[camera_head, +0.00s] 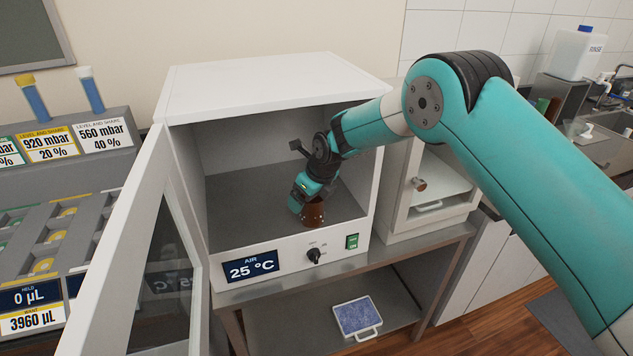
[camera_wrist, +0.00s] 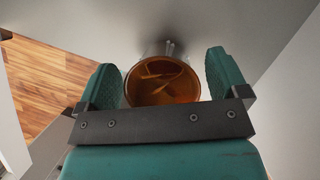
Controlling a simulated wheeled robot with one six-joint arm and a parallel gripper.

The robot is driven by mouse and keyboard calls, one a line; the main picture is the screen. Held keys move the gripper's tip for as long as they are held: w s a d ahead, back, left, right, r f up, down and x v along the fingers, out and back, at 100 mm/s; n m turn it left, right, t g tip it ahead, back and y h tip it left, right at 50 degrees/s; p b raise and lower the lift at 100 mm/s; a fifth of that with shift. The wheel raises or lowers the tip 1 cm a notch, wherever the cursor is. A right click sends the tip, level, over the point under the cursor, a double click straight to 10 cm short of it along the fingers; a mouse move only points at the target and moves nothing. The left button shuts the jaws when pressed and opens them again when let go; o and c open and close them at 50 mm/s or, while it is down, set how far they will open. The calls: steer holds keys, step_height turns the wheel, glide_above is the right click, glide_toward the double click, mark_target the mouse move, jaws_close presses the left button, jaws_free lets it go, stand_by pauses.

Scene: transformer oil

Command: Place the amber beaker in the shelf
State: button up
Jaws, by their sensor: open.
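The amber beaker (camera_head: 314,213) stands inside the open white oven-like cabinet, on its grey floor (camera_head: 240,215) near the front edge. In the wrist view, the beaker (camera_wrist: 163,82) is seen from above, with its round rim between my two fingers. My gripper (camera_wrist: 165,76) is open around it. A gap shows at the right finger; the left finger is close to the rim, and I cannot tell whether it touches. In the head view, my gripper (camera_head: 305,205) reaches into the cabinet from the right and hides part of the beaker.
The cabinet door (camera_head: 150,260) is swung open to the left. A front panel reads 25 °C (camera_head: 252,267). A blue-topped tray (camera_head: 357,317) lies on the lower shelf of the metal table. A smaller white cabinet (camera_head: 432,195) stands at the right, beneath my arm.

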steer(key=b+v, duration=0.2)
steer(key=v, duration=0.8)
steer(key=shift+r+b, duration=0.2)
steer(key=shift+b, duration=0.2)
